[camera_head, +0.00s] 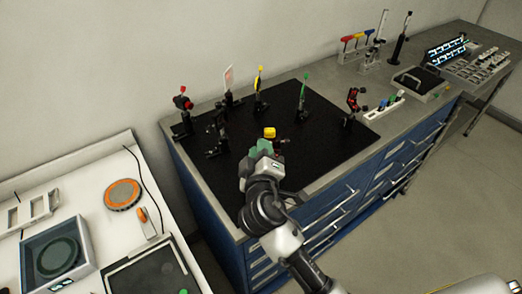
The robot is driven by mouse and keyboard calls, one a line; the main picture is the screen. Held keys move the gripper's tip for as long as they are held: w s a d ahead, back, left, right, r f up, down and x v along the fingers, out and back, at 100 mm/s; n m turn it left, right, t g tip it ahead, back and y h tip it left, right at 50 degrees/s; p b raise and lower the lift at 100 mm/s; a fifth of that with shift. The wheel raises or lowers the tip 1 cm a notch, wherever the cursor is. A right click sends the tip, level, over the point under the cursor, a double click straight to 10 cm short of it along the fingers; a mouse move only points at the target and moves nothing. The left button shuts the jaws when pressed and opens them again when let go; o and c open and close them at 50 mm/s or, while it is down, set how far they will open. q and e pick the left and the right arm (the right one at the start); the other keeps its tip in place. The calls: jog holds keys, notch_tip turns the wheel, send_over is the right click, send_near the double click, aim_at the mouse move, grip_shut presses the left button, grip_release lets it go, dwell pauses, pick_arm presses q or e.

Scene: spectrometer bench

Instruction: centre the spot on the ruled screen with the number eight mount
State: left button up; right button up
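A small pale panel with a reddish edge (228,78) stands upright on a post at the back left of the black breadboard (325,143). It may be the ruled screen; its ruling and any spot are too small to make out. Several dark mounts on posts stand on the board, and I cannot read a number on any. My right gripper (263,147) is over the front left part of the board. A yellow knob or block (269,132) shows just beyond its fingertips; I cannot tell whether they touch it.
Mounts with a red top (182,101), a yellow top (260,90) and a green top (304,92) line the back. A red and black mount (353,102) stands at the right. A white bench (75,185) is at the left. The board's right middle is clear.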

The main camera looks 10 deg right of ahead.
jog(key=o, duration=0.4)
jog(key=shift+c, duration=0.2)
jog(key=b+v, duration=0.3)
jog(key=v, duration=0.7)
jog(key=shift+s+b, duration=0.3)
jog(key=shift+s, duration=0.1)
